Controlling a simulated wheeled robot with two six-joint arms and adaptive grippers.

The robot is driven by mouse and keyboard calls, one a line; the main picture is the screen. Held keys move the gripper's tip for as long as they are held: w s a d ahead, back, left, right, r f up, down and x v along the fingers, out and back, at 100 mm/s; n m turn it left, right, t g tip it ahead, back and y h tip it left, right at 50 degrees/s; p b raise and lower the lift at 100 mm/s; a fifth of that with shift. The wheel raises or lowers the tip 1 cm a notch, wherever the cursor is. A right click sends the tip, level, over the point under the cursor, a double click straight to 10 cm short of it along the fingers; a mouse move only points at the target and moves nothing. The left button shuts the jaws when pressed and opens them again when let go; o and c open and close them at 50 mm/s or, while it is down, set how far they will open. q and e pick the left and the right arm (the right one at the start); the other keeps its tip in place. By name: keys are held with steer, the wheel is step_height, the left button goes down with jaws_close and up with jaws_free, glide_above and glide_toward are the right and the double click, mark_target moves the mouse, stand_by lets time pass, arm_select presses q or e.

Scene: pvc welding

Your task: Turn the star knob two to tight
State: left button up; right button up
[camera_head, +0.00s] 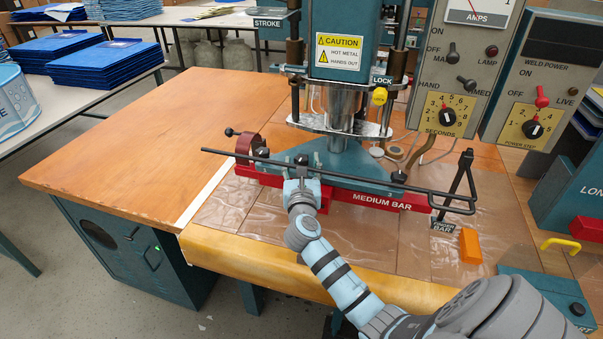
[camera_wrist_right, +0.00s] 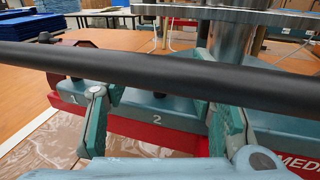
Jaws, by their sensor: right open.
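A teal clamp block (camera_head: 345,172) with a red "MEDIUM BAR" (camera_head: 383,200) below it sits under the press. Dark knobs stand on it: one at the left (camera_head: 263,152), one in the middle (camera_head: 301,160) and one at the right (camera_head: 398,177). In the right wrist view, the block shows the marks 1 and 2. A dark piece above mark 2, seemingly star knob two (camera_wrist_right: 159,95), is mostly hidden behind a black rod. My right gripper (camera_head: 301,181) is open, its fingers (camera_wrist_right: 162,122) spread either side of mark 2. No contact with the knob is visible. My left gripper is out of view.
The long black rod (camera_head: 340,179) crosses in front of the block, close to my right gripper. A black upright (camera_head: 456,182), an orange block (camera_head: 470,246) and a teal start box (camera_head: 546,297) are at the right. The wooden table (camera_head: 130,130) at the left is clear.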

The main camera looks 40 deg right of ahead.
steer(key=v, duration=1.1)
steer(key=shift+a, duration=0.1)
steer(key=shift+a, duration=0.1)
